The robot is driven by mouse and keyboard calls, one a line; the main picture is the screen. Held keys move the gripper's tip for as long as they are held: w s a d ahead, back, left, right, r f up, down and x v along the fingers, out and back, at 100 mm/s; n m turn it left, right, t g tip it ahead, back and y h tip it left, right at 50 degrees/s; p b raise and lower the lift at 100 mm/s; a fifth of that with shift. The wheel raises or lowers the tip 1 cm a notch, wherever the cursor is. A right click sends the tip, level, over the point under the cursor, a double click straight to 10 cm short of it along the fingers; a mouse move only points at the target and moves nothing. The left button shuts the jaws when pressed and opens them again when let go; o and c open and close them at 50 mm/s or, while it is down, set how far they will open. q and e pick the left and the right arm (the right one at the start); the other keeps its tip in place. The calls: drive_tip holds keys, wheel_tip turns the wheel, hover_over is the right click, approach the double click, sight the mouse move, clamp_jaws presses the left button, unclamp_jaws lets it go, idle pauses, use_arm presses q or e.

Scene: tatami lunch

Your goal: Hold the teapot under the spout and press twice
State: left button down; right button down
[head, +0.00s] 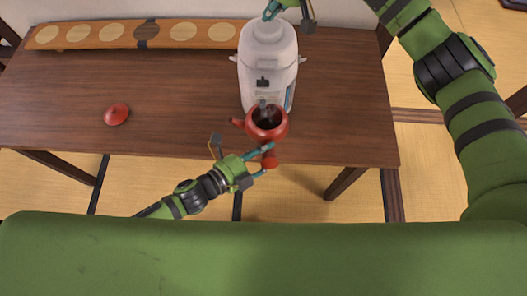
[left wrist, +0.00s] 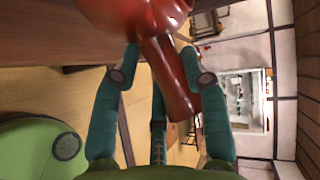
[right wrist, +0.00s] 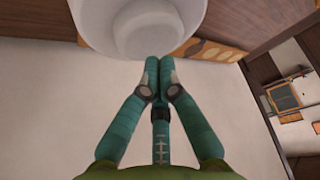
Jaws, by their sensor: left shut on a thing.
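The red teapot (head: 281,128) is lidless, under the spout (head: 264,106) of the white dispenser (head: 268,62), at the table's front edge. My left gripper (head: 267,160) is shut on its handle, which points to the front; the handle also shows between the fingers in the left wrist view (left wrist: 168,75). My right gripper (head: 269,13) is at the top of the dispenser. In the right wrist view its fingertips (right wrist: 158,78) are together and empty, by the dispenser's round pale top (right wrist: 145,25). I cannot tell whether they touch it.
The wooden table (head: 180,85) holds a red lid (head: 117,114) at the left. A long wooden board with pale discs (head: 105,36) lies along the back. The table between lid and dispenser is clear. A green surface (head: 260,255) fills the front.

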sight(270, 27)
use_arm(q)
drive_tip(key=shift+r, duration=0.1)
use_arm(e)
drive_tip(key=shift+f, duration=0.35)
drive_tip(key=shift+s+f, duration=0.1)
drive_tip(key=shift+f, duration=1.45)
drive_tip(key=shift+r, duration=1.9)
idle(0.7)
drive_tip(key=shift+r, duration=0.55)
wheel_tip(270, 27, up, 5)
